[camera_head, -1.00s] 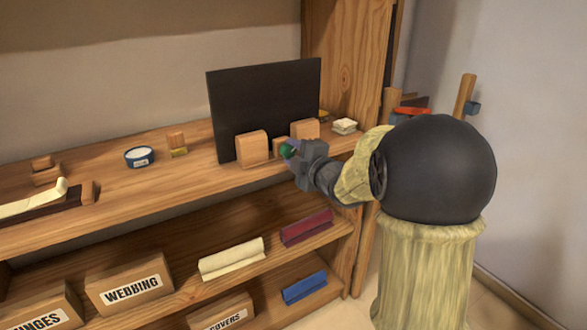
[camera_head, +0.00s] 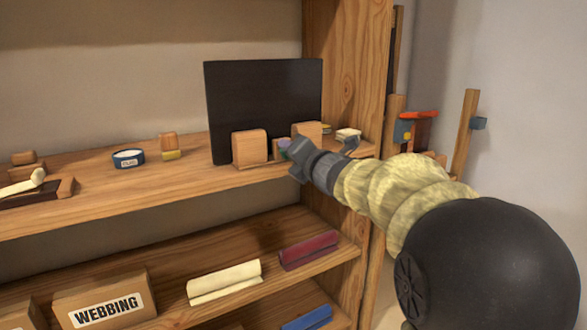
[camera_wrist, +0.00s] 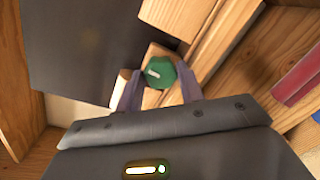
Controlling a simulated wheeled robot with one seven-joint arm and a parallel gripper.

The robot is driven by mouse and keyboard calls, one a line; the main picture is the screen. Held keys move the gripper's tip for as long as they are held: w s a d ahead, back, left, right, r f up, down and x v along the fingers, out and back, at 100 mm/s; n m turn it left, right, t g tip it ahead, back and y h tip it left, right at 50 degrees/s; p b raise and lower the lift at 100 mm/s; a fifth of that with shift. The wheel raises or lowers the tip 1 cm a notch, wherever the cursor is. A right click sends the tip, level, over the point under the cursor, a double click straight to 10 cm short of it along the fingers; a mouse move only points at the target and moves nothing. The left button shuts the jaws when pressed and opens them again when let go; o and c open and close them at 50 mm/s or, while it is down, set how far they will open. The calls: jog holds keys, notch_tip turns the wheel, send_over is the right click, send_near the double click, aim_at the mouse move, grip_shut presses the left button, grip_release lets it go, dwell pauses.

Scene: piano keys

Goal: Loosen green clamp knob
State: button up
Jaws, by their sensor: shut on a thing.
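The green clamp knob (camera_wrist: 160,73) sits between my two fingers in the wrist view, in front of a small wooden block. My gripper (camera_wrist: 159,92) is shut on the knob. The clamp's wooden blocks (camera_head: 249,147) stand at the foot of a dark upright panel (camera_head: 263,105) on the shelf. Much of the clamp's middle is hidden behind my gripper.
The shelf (camera_head: 100,196) holds a blue round tin (camera_head: 128,159) and a wooden brush-like block (camera_head: 169,146) to the left. Stacked pale pieces (camera_head: 348,135) lie to the right, near the wooden side post (camera_head: 345,60). Lower down are cream (camera_head: 225,280) and maroon (camera_head: 309,250) pieces and a WEBBING box (camera_head: 105,302).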

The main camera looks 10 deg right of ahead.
jog(key=shift+f+n+b, duration=0.2)
jog(key=shift+n+b, duration=0.35)
jog(key=shift+n, duration=0.05)
jog(key=shift+r, duration=0.1)
jog(key=o, duration=0.9)
jog(key=shift+o, duration=0.4)
